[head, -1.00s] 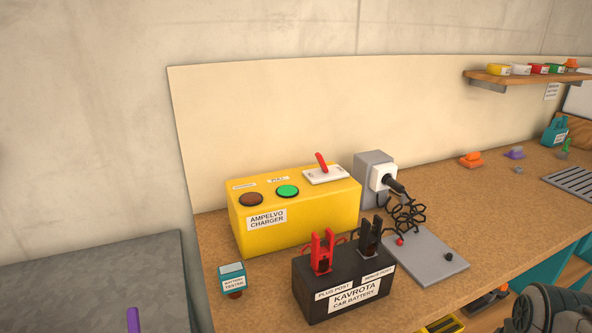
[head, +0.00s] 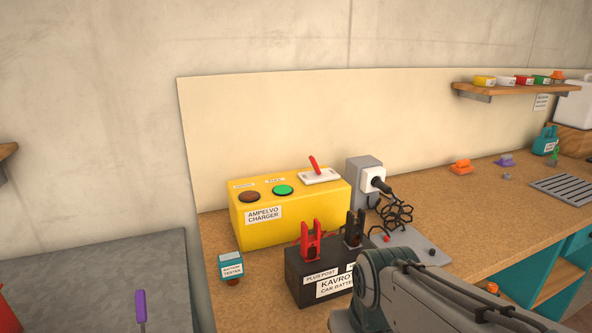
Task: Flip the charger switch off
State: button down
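The yellow Ampelvo charger (head: 325,212) stands on the cork-coloured bench against the cream back panel. Its switch is a red lever (head: 314,165) on a white plate (head: 321,177) on top at the right; the lever leans up and to the left. A brown round lamp (head: 249,197) and a bright green round lamp (head: 283,190) sit on the top at the left. My arm enters from the bottom right, in front of the battery; my gripper is outside the picture.
The black Kavrota car battery (head: 296,268) stands in front of the charger, with a red clamp (head: 311,240) and a black clamp (head: 354,229) upright on it. A teal battery tester (head: 231,265) stands left. A grey socket box (head: 358,176) with plug and cable stands right of the charger.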

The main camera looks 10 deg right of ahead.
aim_at(316, 165)
jog(key=z, duration=0.25)
jog(key=k, duration=0.7)
jog(key=z, duration=0.65)
jog(key=k, duration=0.65)
jog(key=u, duration=0.35)
jog(key=i, duration=0.5)
jog(key=u, duration=0.95)
jog(key=i, duration=1.05)
jog(key=z, duration=0.25)
